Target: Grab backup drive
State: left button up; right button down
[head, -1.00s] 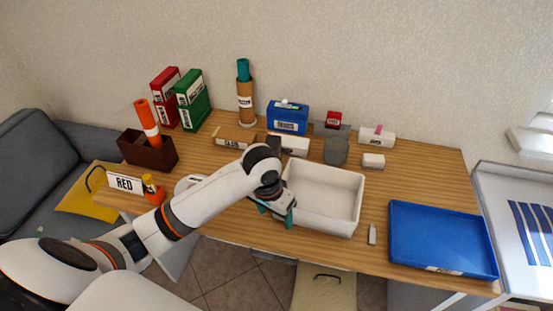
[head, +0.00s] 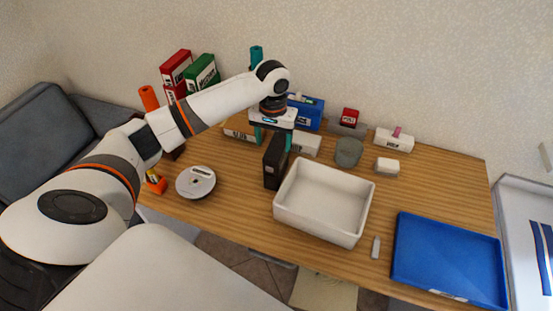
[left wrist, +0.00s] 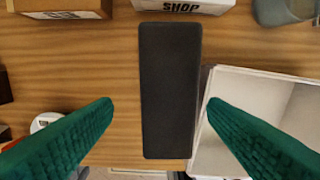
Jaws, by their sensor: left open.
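The backup drive appears to be the dark upright box (head: 275,162) standing on the table at the left side of the white bin. In the left wrist view its black top (left wrist: 170,90) shows as a long rectangle, close to the bin's edge. My left gripper (head: 272,139) is above the dark box, pointing down. Its green fingers are open in the left wrist view (left wrist: 157,112), one on each side of the box, with gaps on both sides. The right gripper is not in view.
The white bin (head: 322,233) stands right beside the box. A white box marked SHOP (left wrist: 183,6) is just behind it. A disc spindle (head: 196,182) lies to the left. A blue tray (head: 447,257) and a small grey stick (head: 375,247) are to the right.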

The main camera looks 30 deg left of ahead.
pick_arm(q)
jog(key=shift+w+f, duration=0.15)
jog(key=shift+f, duration=0.3)
jog(key=shift+w+d+f, duration=0.1)
jog(key=shift+f, duration=0.2)
notch_tip(320, 180, down, 4)
jog(key=shift+w+d+f+p, duration=0.1)
jog(key=shift+d+f+p, duration=0.05)
jog(key=shift+p, duration=0.55)
jog(key=shift+f, duration=0.15)
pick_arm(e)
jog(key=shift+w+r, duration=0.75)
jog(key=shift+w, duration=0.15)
